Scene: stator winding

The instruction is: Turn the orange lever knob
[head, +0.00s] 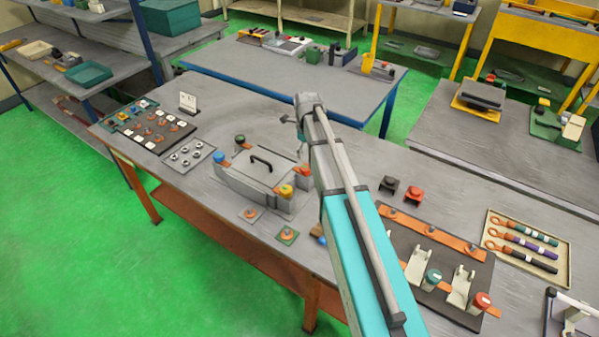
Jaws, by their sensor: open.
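One carries an orange-red round knob (482,300) near the panel's front edge; the other carries a green knob (433,277). I cannot tell for sure which is the lever knob. My gripper (302,149) is small and partly hidden by my arm. It is open and empty above the box's far right side, well away from the dark panel.
A tray of coloured cables (525,243) lies right of the panel. A board of small parts (147,126) lies at left. A blue-legged table (285,78) stands behind.

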